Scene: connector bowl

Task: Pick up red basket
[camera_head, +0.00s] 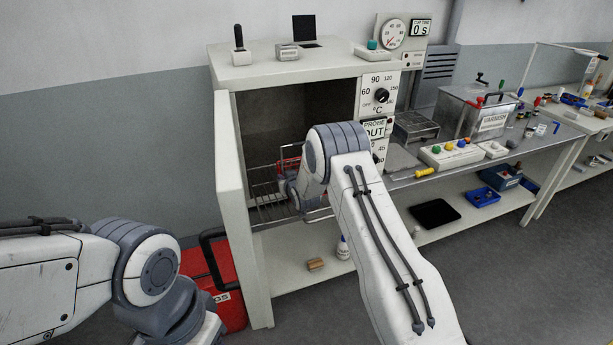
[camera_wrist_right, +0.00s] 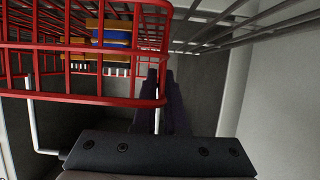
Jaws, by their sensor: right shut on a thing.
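The red wire basket (camera_wrist_right: 85,100) fills the upper left of the right wrist view, with blue and yellow parts (camera_wrist_right: 110,38) inside it. In the head view a small piece of the basket (camera_head: 287,163) shows inside the open oven, mostly hidden by my right arm. My right gripper (camera_wrist_right: 165,88) is shut on the basket at its near right corner; the exact grip spot is dark. In the head view the right gripper (camera_head: 290,188) reaches into the oven chamber. My left arm shows at the lower left, but its gripper is out of view.
The white oven (camera_head: 226,205) stands open, its wire rack (camera_head: 268,208) around the basket's level. Rack bars (camera_wrist_right: 250,25) and a pale wall (camera_wrist_right: 285,110) lie close on the right in the wrist view. A red box (camera_head: 230,312) stands on the floor left of the bench.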

